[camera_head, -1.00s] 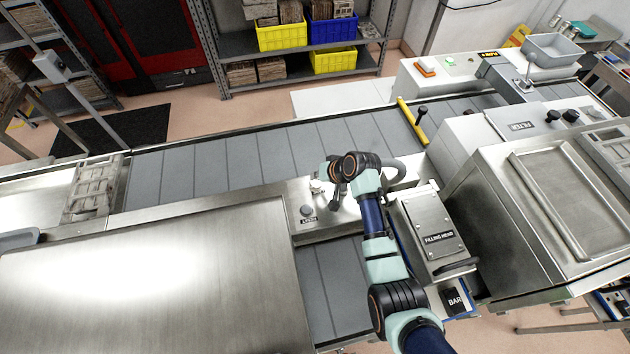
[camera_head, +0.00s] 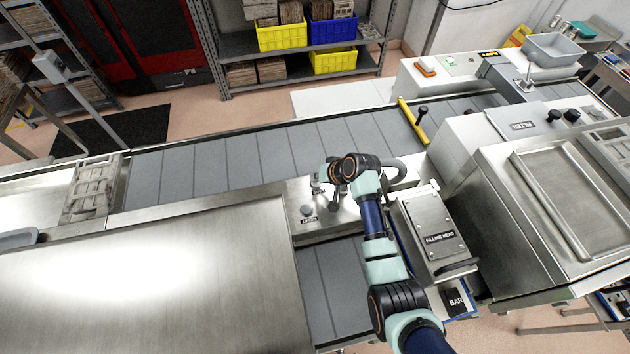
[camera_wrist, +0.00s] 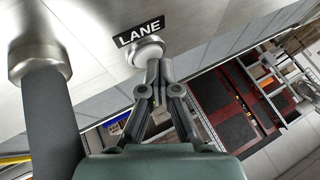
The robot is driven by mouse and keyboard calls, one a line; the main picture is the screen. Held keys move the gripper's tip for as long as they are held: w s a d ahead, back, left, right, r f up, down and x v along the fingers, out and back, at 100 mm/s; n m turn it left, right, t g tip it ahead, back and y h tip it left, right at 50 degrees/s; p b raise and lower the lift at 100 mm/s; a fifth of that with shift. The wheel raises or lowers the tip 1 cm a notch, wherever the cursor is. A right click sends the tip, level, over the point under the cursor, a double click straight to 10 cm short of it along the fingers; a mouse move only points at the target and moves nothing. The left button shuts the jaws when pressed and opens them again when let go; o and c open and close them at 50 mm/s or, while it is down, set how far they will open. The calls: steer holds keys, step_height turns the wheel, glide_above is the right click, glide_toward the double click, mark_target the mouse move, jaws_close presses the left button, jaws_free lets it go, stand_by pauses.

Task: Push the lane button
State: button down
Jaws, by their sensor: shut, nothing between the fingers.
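The lane button is a pale round knob (camera_wrist: 147,52) in the wrist view, just under a black label reading LANE (camera_wrist: 138,31). My gripper (camera_wrist: 158,68) is shut and empty, with its fingertips right at the button's lower edge and overlapping it in the picture. I cannot tell whether they touch or press it. In the head view my gripper (camera_head: 321,180) is small, at the far left end of my arm over the metal control panel (camera_head: 318,231). The button is mostly hidden by it there.
A dark lever with a metal collar (camera_wrist: 40,68) stands left of my gripper in the wrist view. A grey knob (camera_head: 307,210) sits on the panel's front left. The filling head box (camera_head: 432,228) is to the right. The grey conveyor (camera_head: 240,165) behind is clear.

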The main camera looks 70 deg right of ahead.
steer(key=shift+s+r+p, duration=0.1)
steer(key=shift+r+p, duration=0.3)
steer(key=shift+p, duration=0.15)
step_height(320, 180, up, 6)
steer(key=p, duration=0.5)
steer(key=shift+r+p, duration=0.15)
steer(key=shift+p, duration=0.25)
